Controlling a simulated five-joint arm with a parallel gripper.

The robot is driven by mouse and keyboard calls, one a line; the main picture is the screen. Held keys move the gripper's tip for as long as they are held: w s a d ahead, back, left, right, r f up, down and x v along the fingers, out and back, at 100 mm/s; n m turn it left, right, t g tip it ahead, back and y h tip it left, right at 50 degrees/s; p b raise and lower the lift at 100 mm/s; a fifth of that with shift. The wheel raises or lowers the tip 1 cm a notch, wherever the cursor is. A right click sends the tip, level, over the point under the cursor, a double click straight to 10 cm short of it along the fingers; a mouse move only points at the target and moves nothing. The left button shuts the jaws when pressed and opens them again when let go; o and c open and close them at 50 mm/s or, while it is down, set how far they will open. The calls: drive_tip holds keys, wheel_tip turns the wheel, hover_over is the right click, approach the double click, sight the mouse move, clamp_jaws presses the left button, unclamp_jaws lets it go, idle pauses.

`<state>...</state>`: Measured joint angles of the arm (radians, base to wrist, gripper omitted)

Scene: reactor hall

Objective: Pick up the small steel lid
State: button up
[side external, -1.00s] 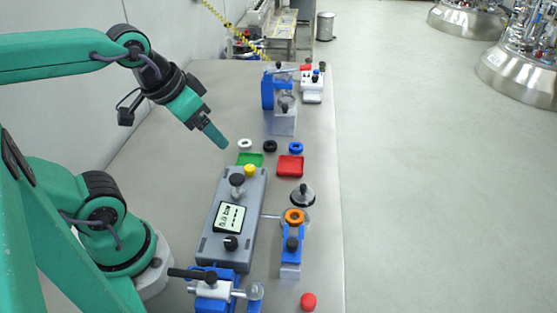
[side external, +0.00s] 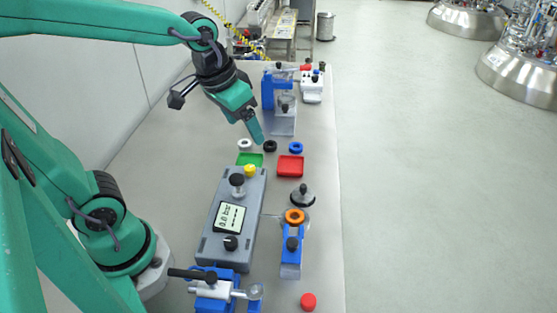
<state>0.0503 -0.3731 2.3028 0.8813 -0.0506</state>
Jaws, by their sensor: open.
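A small round steel lid with a black knob on top (side external: 303,197) lies on the grey bench, right of the grey gauge box and just behind the orange ring. My gripper (side external: 259,139) hangs above the bench further back and to the left of the lid, near the black ring, pointing down and slightly right. It is open and holds nothing that I can see. The gap between its fingers is hard to make out from this side. The lid is in full view and nothing touches its knob.
A grey gauge box (side external: 232,215) stands left of the lid. A blue stand with an orange ring (side external: 294,216) is close in front. A red tray (side external: 290,166), green tray (side external: 250,159) and small rings lie behind. A blue fixture (side external: 280,95) stands further back.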

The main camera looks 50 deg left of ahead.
drive_tip(key=w+d+f+g, duration=0.2)
drive_tip(key=w+f, duration=0.4)
drive_tip(key=w, duration=0.2)
drive_tip(key=g, duration=0.2)
hover_over(303, 186)
drive_tip(key=f, duration=0.7)
drive_tip(key=shift+s+a+f, duration=0.2)
drive_tip(key=shift+f, duration=0.1)
drive_tip(key=shift+w+d+f, duration=0.2)
drive_tip(key=shift+w+f, duration=0.1)
drive_tip(key=shift+f, duration=0.35)
drive_tip(key=shift+f, duration=0.1)
drive_tip(key=shift+f, duration=1.2)
drive_tip(key=shift+f, duration=0.1)
drive_tip(key=shift+f, duration=2.5)
drive_tip(key=shift+c, duration=0.3)
drive_tip(key=c, duration=1.1)
